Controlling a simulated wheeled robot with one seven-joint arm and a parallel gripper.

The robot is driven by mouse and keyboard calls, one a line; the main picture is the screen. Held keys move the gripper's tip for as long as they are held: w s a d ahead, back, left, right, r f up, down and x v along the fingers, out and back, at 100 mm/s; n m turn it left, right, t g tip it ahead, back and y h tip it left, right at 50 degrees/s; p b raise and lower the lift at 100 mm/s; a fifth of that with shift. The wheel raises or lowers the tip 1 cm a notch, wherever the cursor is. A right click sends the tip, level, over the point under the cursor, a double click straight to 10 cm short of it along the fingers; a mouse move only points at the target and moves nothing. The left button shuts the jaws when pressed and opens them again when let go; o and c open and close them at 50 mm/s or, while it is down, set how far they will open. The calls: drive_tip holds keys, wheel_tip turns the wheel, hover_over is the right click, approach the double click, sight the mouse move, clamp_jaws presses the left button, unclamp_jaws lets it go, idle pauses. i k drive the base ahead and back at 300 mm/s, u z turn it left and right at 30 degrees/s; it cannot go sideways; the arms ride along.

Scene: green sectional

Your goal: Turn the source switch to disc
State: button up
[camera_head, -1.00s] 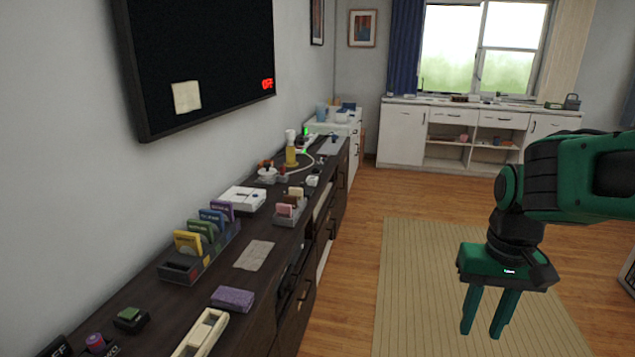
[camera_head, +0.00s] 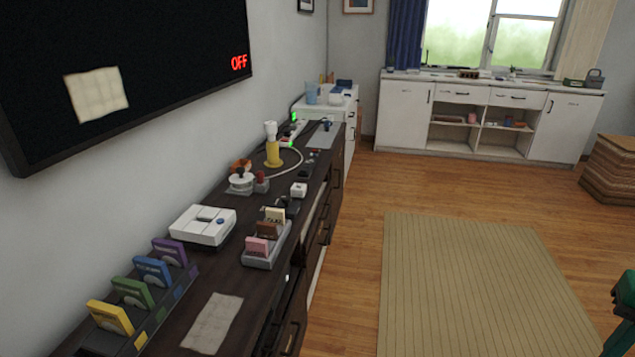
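I cannot make out a labelled source switch in this view. The screen (camera_head: 150,50) on the left wall is dark and shows red OFF letters and a pale square note (camera_head: 97,94). My gripper's fingers are out of view.
A rack (camera_head: 150,322) of coloured cartridges, a smaller card holder (camera_head: 262,257) and a cloth (camera_head: 212,322) lie on the cabinet. The floor with the beige mat (camera_head: 470,280) is clear.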

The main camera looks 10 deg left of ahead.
sight(286, 200)
drive_tip(key=u, duration=0.3)
drive_tip(key=i, duration=0.95)
drive_tip(key=u, duration=0.6)
